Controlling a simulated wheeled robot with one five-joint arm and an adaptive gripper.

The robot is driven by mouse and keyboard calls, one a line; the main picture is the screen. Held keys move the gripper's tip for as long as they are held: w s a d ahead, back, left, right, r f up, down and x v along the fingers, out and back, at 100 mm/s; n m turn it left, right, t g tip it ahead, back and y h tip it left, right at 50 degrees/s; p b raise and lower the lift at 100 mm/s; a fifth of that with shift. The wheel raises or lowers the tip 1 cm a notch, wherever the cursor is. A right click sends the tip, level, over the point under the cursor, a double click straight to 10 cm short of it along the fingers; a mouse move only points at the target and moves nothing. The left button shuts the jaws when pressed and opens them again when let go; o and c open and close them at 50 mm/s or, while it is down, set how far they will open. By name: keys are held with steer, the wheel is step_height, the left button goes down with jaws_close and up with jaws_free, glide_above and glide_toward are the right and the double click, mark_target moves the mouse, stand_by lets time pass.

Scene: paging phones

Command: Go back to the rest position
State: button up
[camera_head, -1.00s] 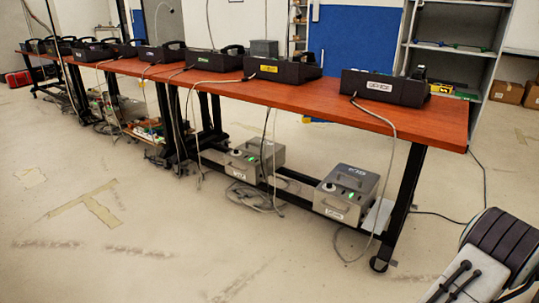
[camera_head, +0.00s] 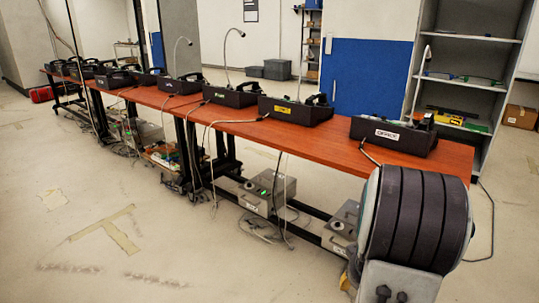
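A long red-brown table (camera_head: 300,139) runs from the near right to the far left. Black paging phones stand along it in a row. The nearest phone (camera_head: 393,136) has a white label, the phone to its left (camera_head: 295,110) a yellow one, and another farther left (camera_head: 232,96) a green one. Some carry thin gooseneck microphones. A thick ribbed dark part of my own arm (camera_head: 415,218) fills the lower right and hides the table's near leg and part of a grey box beneath. My gripper's fingers do not show.
Grey boxes (camera_head: 268,192) with cables stand under the table. Shelves (camera_head: 468,70) stand behind its right end, beside a blue panel (camera_head: 372,78). Cardboard boxes (camera_head: 520,117) lie at the far right. The floor (camera_head: 110,225) at left front is clear.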

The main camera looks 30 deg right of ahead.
steer(key=a+r+n+y+p, duration=0.2)
steer(key=a+r+n+p, duration=0.3)
steer(key=a+r+p, duration=1.35)
steer(key=s+a+r+n+y, duration=0.1)
steer(key=s+a+r, duration=0.4)
steer(key=a+r, duration=0.5)
step_height(320, 180, up, 3)
steer(key=shift+r+n+t, duration=0.1)
steer(key=shift+n+t, duration=0.2)
steer(key=shift+n, duration=0.3)
steer(key=shift+d, duration=0.15)
